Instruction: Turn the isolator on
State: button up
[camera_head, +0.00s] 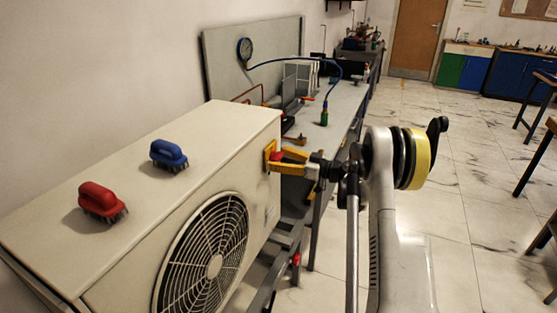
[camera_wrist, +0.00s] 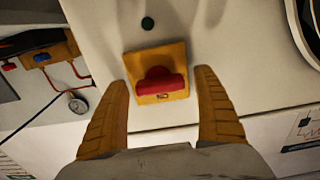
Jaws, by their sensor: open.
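The isolator is a red knob (camera_wrist: 160,84) on a square yellow plate (camera_wrist: 148,56), fixed to the side of a beige outdoor unit (camera_head: 245,125). In the wrist view the knob lies between the two yellow fingers of my gripper (camera_wrist: 165,100). The fingers stand open on both sides of it, with a gap on each side. In the head view my gripper (camera_head: 275,157) is at the unit's right end face, and the red knob shows partly between the fingers. A small dark label is on the knob's lower edge; I cannot read it.
A blue brush (camera_head: 169,154) and a red brush (camera_head: 102,200) lie on top of the unit. A round fan grille (camera_head: 208,255) is on its front. Behind is a bench (camera_head: 338,122) with a pressure gauge (camera_head: 244,48) and blue hose.

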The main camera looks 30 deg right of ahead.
jog(key=c, duration=1.2)
jog(key=shift+m, duration=0.4)
jog(key=m, duration=0.8)
jog(key=shift+m, duration=0.3)
jog(key=m, duration=0.4)
jog(key=shift+d+m, duration=0.1)
jog(key=shift+m, duration=2.1)
jog(key=shift+r, duration=0.1)
